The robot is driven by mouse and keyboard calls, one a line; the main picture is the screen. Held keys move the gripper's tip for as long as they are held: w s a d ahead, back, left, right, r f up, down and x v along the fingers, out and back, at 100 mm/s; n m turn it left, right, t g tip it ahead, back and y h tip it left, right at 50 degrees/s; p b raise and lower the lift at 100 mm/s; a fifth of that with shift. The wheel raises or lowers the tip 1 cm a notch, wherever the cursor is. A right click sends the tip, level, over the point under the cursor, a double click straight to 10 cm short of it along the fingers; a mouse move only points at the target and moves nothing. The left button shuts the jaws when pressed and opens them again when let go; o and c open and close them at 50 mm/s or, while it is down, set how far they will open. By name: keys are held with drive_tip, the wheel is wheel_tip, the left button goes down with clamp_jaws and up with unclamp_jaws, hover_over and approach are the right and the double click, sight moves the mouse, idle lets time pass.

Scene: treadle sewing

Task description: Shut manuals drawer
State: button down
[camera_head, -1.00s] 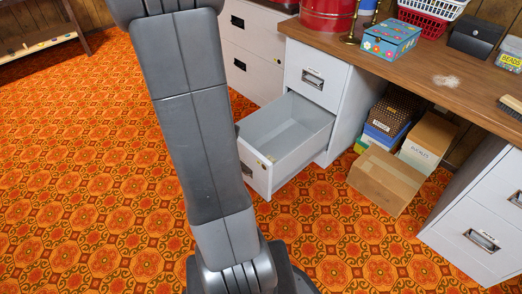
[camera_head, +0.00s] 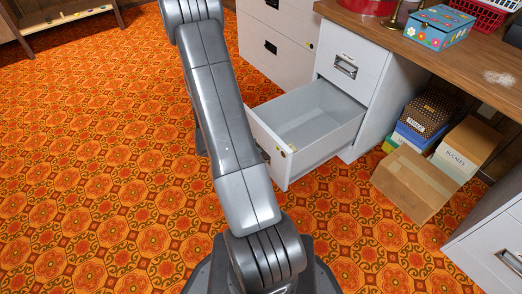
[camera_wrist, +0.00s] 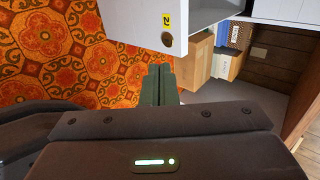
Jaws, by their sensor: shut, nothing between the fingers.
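An open white-grey drawer (camera_head: 312,119) sticks out from the lower part of a desk pedestal in the head view. It looks empty inside. My arm partly covers its front panel. In the wrist view the drawer's front panel (camera_wrist: 142,22) shows at the top, with a yellow tag and a round brass lock. My gripper (camera_wrist: 160,70) shows its two dark fingers together, empty, just below the panel's edge near the lock. I cannot tell whether they touch the panel. The gripper is hidden behind my arm in the head view.
Cardboard boxes (camera_head: 415,184) stand on the carpet under the desk (camera_head: 440,60), right of the drawer. A white filing cabinet (camera_head: 278,40) stands behind it. A second pedestal (camera_head: 495,245) is at the lower right. Patterned carpet is clear on the left.

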sight(282, 149)
drive_tip(key=shift+w+d+r+b+x, duration=0.15)
drive_tip(key=shift+d+r+b+x, duration=0.25)
drive_tip(key=shift+x, duration=1.4)
drive_tip(key=shift+w+d+r+b+x, duration=0.2)
drive_tip(key=shift+b+x, duration=0.45)
drive_tip(key=shift+x, duration=1.15)
drive_tip(key=shift+w+d+r+b+x, duration=0.15)
drive_tip(key=shift+r+b+x, duration=0.3)
drive_tip(key=shift+x, duration=1.35)
